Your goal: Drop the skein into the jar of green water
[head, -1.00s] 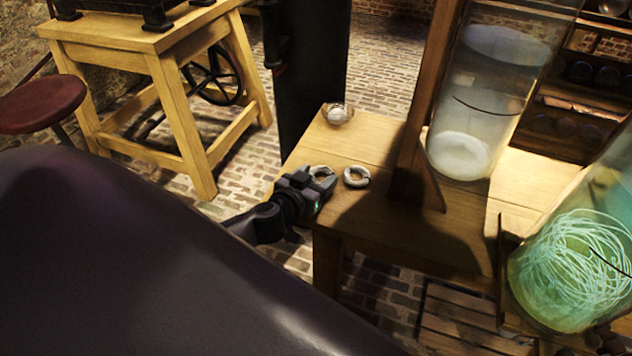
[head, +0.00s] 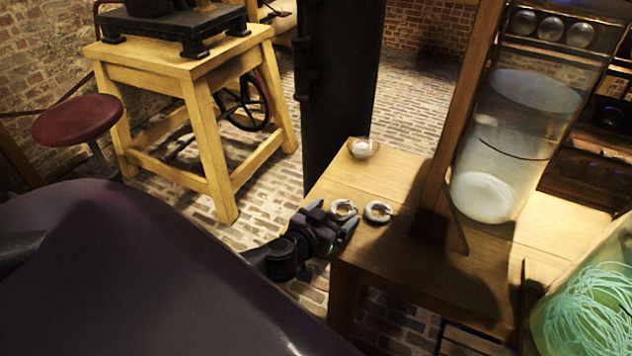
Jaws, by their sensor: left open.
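Two pale, ring-shaped skeins lie side by side on the wooden table: a left skein (head: 344,211) and a right skein (head: 378,212). My left gripper (head: 334,214) is low at the table's left edge, its fingers apart. They reach toward the left skein, one tip on each side of its near part; I cannot tell whether they touch it. The jar of green water (head: 601,264) is at the lower right, cut off by the frame. A tangle of pale green strands (head: 590,310) is inside it. My right gripper is not in view.
A tall jar of cloudy water (head: 520,145) stands behind a wooden upright (head: 462,110) on the table. A small glass dish (head: 363,148) sits at the table's far left corner. A dark column (head: 340,90) rises behind. A red stool (head: 77,119) stands left.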

